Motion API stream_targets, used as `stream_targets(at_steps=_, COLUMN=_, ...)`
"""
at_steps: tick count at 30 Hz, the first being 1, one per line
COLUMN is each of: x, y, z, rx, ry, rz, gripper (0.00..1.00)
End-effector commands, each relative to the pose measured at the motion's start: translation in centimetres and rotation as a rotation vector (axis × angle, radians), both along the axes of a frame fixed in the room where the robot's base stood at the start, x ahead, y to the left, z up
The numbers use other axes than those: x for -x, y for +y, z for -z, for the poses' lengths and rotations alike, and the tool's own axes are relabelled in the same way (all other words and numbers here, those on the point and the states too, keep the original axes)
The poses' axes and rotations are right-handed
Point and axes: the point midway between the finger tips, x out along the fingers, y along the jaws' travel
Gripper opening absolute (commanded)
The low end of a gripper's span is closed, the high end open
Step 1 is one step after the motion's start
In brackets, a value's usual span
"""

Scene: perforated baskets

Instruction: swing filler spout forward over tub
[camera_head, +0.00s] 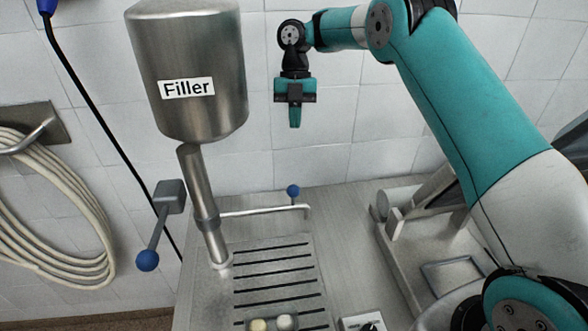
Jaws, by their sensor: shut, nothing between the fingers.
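The steel filler tank (192,105) with a "Filler" label stands at upper left on a steel column (200,195). A thin spout (255,211) leaves a collar on the column and runs right, its end bent down, with a blue ball knob (293,191) on top near that end. My gripper (295,122) hangs pointing down, right of the tank and above the knob in the picture, apart from both. Its fingers are shut and empty.
A grey box with a blue-knobbed lever (150,250) sits left of the column. A slotted drain grate (275,275) covers the counter in front of the spout. A steel device (400,235) stands right. A coiled hose (45,225) hangs on the tiled wall.

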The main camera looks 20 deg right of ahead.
Motion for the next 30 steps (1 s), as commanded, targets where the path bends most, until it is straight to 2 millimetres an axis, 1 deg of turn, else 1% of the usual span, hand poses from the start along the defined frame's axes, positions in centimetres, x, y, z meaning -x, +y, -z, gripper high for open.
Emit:
stream_targets(at_steps=5, x=0.2, y=0.1, z=0.9, rx=0.0, ry=-0.001, rz=0.001, gripper=0.0)
stream_targets(at_steps=8, x=0.4, y=0.2, z=2.0, rx=0.0, ry=0.0, rz=0.001, gripper=0.0)
stream_targets(at_steps=17, x=1.4, y=0.7, z=5.7, rx=0.001, ry=-0.001, rz=0.002, gripper=0.0)
stream_targets(at_steps=23, x=2.4, y=1.1, z=8.7, rx=0.0, ry=0.002, rz=0.003, gripper=0.0)
stream_targets(at_steps=25, x=2.8, y=1.3, z=10.0, rx=0.001, ry=0.003, rz=0.003, gripper=0.0)
stream_targets(at_steps=26, x=3.0, y=1.3, z=10.2, rx=0.001, ry=0.001, rz=0.002, gripper=0.0)
stream_targets(at_steps=27, x=3.6, y=1.6, z=9.6, rx=0.0, ry=0.0, rz=0.002, gripper=0.0)
stream_targets(at_steps=30, x=4.7, y=2.0, z=9.8, rx=0.0, ry=0.0, rz=0.001, gripper=0.0)
